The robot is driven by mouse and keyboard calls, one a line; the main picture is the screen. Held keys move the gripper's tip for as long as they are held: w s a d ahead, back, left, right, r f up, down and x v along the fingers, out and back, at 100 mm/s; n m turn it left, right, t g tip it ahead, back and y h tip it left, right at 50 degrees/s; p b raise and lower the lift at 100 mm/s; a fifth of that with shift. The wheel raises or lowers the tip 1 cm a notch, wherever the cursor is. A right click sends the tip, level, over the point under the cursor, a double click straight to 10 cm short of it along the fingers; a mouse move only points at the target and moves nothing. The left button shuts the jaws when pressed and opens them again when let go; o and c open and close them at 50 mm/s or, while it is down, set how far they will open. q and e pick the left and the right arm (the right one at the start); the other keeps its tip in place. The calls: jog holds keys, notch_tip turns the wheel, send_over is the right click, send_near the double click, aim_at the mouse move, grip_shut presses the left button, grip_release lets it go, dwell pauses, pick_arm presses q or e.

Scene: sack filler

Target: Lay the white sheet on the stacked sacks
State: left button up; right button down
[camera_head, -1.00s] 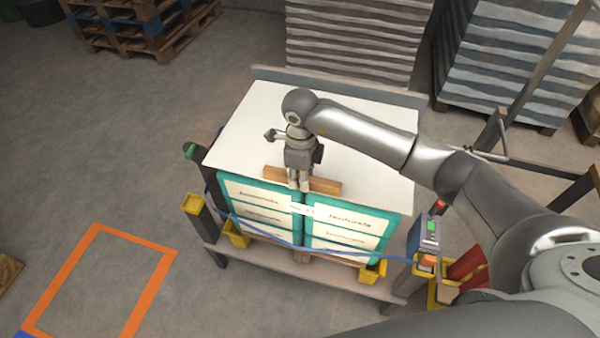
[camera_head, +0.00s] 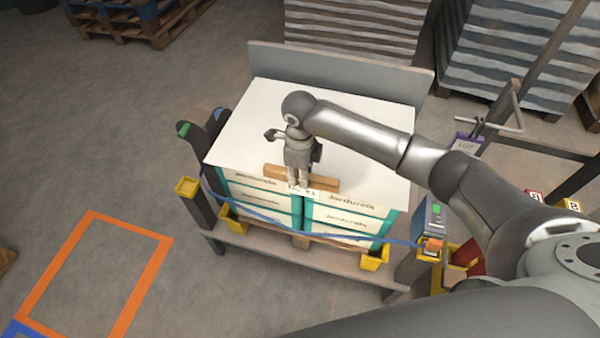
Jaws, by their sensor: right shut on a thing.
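The white sheet (camera_head: 250,125) spans the top of the stacked sacks (camera_head: 342,222). The sacks are white with teal edges and stand in two columns. My left gripper is not in view.
The sacks stand on a low wooden-edged table (camera_head: 275,262) with a grey back panel (camera_head: 340,70). Striped stacks (camera_head: 355,30) stand behind.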

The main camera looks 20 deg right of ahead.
jog(key=c, duration=1.2)
grip_release()
notch_tip(320, 180, up, 12)
